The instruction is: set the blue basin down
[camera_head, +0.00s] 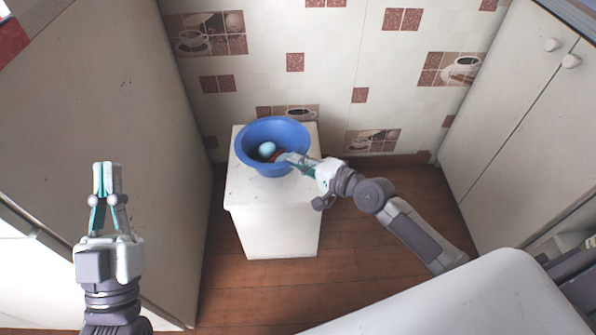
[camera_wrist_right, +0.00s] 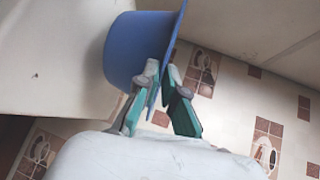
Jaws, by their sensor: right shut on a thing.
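The blue basin (camera_head: 258,165) is over the top of a small white stand (camera_head: 245,195); I cannot tell whether its base touches the top. It looks about upright. My right gripper (camera_head: 287,159) is shut on the basin's near right rim. In the right wrist view the fingers (camera_wrist_right: 160,80) pinch the wall of the basin (camera_wrist_right: 135,50). My left gripper (camera_head: 107,168) is empty, its fingertips together, at the left, away from the basin.
A tall pale panel (camera_head: 110,100) stands at left and a white cupboard with round knobs (camera_head: 525,120) at right. The tiled wall (camera_head: 330,70) is behind the stand. Brown wooden floor (camera_head: 350,240) surrounds the stand. A pale rounded surface (camera_head: 470,300) fills the lower right.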

